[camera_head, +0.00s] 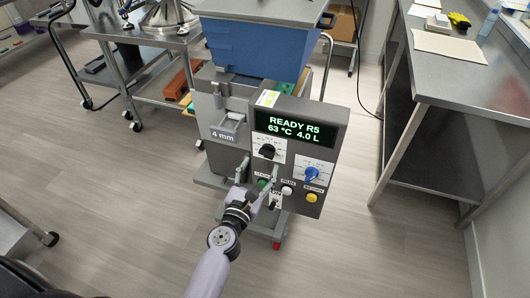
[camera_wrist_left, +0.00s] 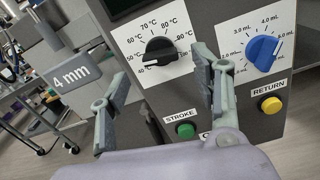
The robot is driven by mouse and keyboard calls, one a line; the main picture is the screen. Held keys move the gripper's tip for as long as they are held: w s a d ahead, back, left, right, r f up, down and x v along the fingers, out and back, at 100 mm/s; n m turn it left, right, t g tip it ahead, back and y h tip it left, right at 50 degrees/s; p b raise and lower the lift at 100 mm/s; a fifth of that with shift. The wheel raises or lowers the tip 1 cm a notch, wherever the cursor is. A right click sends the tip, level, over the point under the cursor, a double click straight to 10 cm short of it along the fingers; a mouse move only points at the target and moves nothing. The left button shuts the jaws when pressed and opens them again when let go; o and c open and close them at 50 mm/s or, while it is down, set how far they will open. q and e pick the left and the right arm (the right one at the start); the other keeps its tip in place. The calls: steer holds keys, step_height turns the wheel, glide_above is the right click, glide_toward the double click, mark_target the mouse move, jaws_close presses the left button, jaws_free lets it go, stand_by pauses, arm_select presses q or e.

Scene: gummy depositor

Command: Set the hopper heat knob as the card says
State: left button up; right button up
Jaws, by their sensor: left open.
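The black heat knob (camera_head: 268,151) is on the grey control panel, under a green display (camera_head: 294,127) reading READY R5, 63 °C, 4.0 L. In the left wrist view the black knob (camera_wrist_left: 160,50) sits on a white temperature scale; its narrow end points left, near the low marks, but the exact setting is unclear. My left gripper (camera_head: 258,171) is open in front of the panel, just below the knob. In the left wrist view its fingers (camera_wrist_left: 157,80) are apart, with the knob showing between and beyond them, not visibly gripped. No card is readable; a small pale label (camera_head: 267,98) sits above the display.
A blue knob (camera_head: 311,174) is to the right of the black one. A green button (camera_wrist_left: 186,130) and yellow button (camera_head: 311,198) are below. A 4 mm plate (camera_head: 223,135) is at left.

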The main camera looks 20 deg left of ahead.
mark_target(265, 157)
arm_select(q)
steer(key=w, duration=0.5)
steer(key=shift+w, duration=0.25)
steer(key=shift+d, duration=0.1)
arm_select(e)
steer(key=shift+s+a+r, duration=0.1)
steer(key=shift+r, duration=0.1)
arm_select(q)
steer(key=shift+c, duration=0.3)
arm_select(e)
steer(key=shift+a, duration=0.15)
arm_select(q)
steer(key=shift+c, duration=1.2)
steer(key=c, duration=0.9)
steer(key=shift+o, duration=0.2)
